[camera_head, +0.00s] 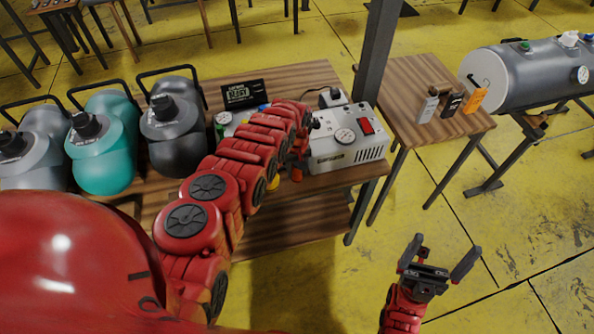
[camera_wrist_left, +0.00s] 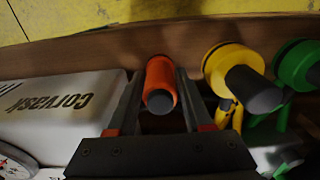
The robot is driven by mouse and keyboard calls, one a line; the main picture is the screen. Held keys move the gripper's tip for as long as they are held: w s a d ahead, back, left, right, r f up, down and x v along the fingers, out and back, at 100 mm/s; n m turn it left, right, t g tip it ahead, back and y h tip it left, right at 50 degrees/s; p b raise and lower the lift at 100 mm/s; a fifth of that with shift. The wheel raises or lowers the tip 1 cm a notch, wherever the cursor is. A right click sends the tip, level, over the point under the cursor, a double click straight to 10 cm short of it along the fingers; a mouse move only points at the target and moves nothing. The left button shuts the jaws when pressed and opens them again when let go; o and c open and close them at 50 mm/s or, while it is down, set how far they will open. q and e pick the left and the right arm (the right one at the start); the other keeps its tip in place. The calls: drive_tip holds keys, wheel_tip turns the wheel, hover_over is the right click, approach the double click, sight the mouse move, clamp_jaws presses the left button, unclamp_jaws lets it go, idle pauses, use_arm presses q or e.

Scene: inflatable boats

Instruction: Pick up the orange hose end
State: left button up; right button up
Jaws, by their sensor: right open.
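The orange hose end (camera_wrist_left: 161,84) shows in the left wrist view, a short orange cylinder with a dark grey tip. It lies between the two fingers of my left gripper (camera_wrist_left: 160,92), very close to both. I cannot tell whether the fingers press on it. In the head view my left gripper (camera_head: 297,160) is low beside the pump box, mostly hidden by my red arm. My right gripper (camera_head: 437,265) is open and empty over the yellow floor, away from the tables.
The grey-white pump box (camera_head: 343,152) stands beside my left gripper. Yellow (camera_wrist_left: 232,75) and green (camera_wrist_left: 297,70) hose ends are to the right in the wrist view. Several bottle-like tanks (camera_head: 101,152) line the wooden table's left. A smaller table (camera_head: 398,82) stands right.

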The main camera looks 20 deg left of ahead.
use_arm(q)
clamp_jaws()
drive_tip(key=shift+r, duration=0.1)
